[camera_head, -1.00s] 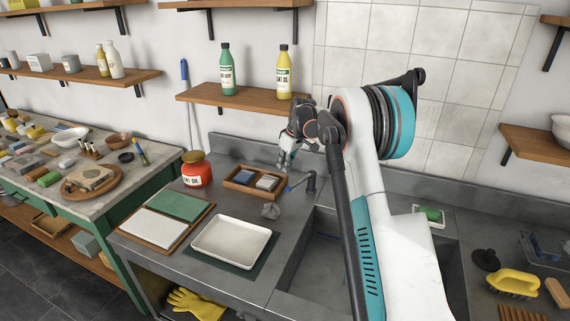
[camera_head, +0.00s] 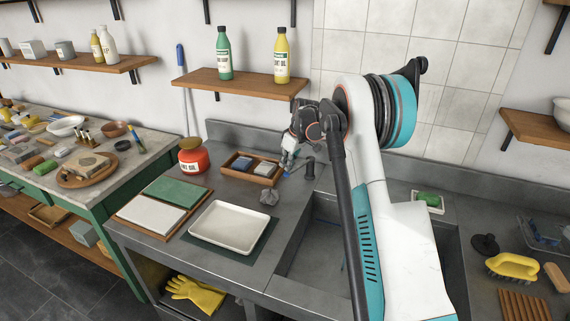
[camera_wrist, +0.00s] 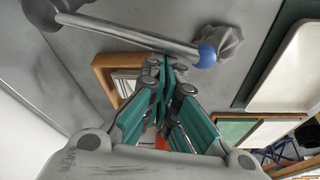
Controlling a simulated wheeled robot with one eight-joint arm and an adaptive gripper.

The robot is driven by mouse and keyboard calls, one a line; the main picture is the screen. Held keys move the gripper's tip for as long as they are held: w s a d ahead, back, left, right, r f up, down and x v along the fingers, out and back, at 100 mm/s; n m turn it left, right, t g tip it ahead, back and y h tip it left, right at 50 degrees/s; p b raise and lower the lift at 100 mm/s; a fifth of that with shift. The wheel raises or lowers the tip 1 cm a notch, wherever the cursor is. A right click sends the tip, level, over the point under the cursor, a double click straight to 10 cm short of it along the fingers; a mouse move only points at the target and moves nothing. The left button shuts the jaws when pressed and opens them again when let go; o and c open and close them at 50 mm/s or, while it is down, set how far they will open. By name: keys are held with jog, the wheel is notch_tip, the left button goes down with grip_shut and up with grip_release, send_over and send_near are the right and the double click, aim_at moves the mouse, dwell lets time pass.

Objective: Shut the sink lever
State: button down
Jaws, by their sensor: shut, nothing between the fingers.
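The sink lever (camera_wrist: 125,33) is a grey metal rod with a blue ball tip (camera_wrist: 206,56). In the wrist view it runs from a dark round post at the upper left across the top. In the head view, its blue tip (camera_head: 286,175) shows just left of the dark post (camera_head: 309,168) behind the sink (camera_head: 318,245). My gripper (camera_wrist: 168,68) is shut and empty, its fingertips close beside the rod near the blue tip. I cannot tell whether they touch. In the head view my gripper (camera_head: 289,164) is low over the counter; my arm hides part of the sink.
A wooden tray (camera_head: 232,168) with small blocks lies left of the lever. A crumpled grey lump (camera_head: 269,197) lies in front of it. A white tray (camera_head: 215,238) and a red oil jar (camera_head: 193,157) stand further left. A shelf (camera_head: 215,85) with two bottles hangs above.

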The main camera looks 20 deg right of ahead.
aim_at(293, 171)
jog(key=s+n, duration=0.1)
jog(key=s+d, duration=0.1)
jog(key=s+n, duration=0.1)
jog(key=shift+s+d+n+y, duration=0.3)
jog(key=shift+s+y, duration=0.05)
jog(key=shift+y, duration=0.05)
